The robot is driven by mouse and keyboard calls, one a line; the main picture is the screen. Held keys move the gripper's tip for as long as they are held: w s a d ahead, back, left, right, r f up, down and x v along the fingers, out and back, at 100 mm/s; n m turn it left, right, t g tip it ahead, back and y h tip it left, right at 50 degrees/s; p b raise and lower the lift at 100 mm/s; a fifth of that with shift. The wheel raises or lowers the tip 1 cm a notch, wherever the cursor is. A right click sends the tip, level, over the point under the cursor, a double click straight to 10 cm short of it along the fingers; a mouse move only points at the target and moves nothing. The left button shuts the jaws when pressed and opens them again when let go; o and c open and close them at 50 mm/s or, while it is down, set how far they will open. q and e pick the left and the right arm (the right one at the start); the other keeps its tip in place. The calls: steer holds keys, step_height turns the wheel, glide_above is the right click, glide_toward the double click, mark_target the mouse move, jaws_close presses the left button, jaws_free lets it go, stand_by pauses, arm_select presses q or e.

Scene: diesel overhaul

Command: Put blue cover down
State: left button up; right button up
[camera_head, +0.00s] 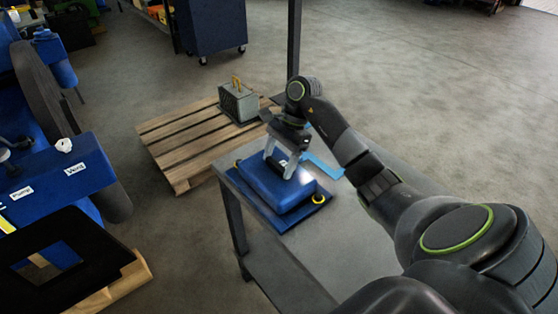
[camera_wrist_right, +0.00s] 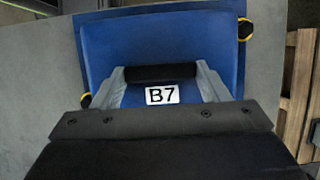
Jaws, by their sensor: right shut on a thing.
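The blue cover (camera_head: 262,184) is a box-like blue piece on a flat blue base plate (camera_head: 290,220) near the front left corner of the grey table. It also shows in the right wrist view (camera_wrist_right: 215,45), with a white "B7" label (camera_wrist_right: 162,95) and a black bar handle. My right gripper (camera_head: 278,166) is above the cover, shut on its black handle (camera_wrist_right: 160,73). The cover looks level; I cannot tell whether it touches the plate beneath it. My left gripper is not in view.
Yellow rings (camera_head: 318,199) sit at the plate's edge. A light-blue marking (camera_head: 325,167) lies behind on the table (camera_head: 352,218). A wooden pallet (camera_head: 170,136) with a grey box (camera_head: 238,102) stands beyond. A blue engine (camera_head: 85,165) is at left, with open floor between.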

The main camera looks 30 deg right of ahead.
steer(key=shift+f, duration=0.15)
steer(key=o, duration=1.2)
steer(key=shift+r, duration=0.25)
steer(key=shift+p+v, duration=4.55)
steer(key=shift+v, duration=1.35)
